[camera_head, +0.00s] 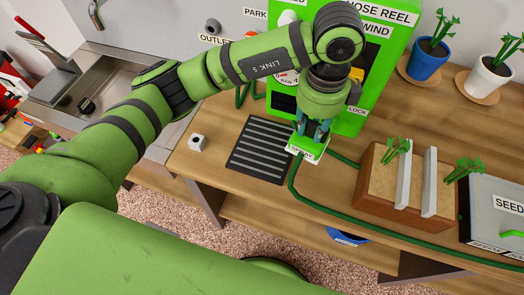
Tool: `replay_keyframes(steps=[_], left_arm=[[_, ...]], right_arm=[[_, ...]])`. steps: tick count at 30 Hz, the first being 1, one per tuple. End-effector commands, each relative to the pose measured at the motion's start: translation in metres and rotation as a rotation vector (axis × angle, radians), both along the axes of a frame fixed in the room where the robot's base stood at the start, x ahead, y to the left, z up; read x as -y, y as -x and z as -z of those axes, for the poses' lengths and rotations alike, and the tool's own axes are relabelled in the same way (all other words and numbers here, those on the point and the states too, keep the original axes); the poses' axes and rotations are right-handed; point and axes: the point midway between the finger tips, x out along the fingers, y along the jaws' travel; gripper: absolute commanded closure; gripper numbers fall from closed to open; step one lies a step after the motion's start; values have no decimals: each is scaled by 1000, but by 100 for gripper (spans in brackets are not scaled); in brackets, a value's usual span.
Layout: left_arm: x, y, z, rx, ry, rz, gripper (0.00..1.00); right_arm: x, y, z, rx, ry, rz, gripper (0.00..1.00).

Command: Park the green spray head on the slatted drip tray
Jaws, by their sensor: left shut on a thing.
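The slatted drip tray (259,151) lies flat on the wooden bench, black with pale slats, near the front edge in the middle of the head view. My left gripper (312,136) points down just right of the tray. It is shut on the green spray head (308,148), which carries a white label, partly hidden by the fingers. The spray head is beside the tray's right edge, and I cannot tell whether it touches the bench. The tray's slats look empty. My right gripper is not in view.
A green hose (297,190) curves from near the spray head along the bench front. The green hose reel cabinet (396,40) stands behind. A wooden planter box (375,188) and a grey seed box (497,200) are right.

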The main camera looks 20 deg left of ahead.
Motion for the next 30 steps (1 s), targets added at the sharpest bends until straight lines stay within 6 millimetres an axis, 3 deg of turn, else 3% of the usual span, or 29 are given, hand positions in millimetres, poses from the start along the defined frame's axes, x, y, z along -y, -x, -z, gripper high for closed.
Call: replay_keyframes(steps=[7,21,30], left_arm=[[0,0,2,-2,1,-174,100],[-96,-6,58,-3,-3,-178,100],[-111,-8,81,-5,0,-175,100]], right_arm=[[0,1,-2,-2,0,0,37],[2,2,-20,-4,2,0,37],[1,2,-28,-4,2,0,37]])
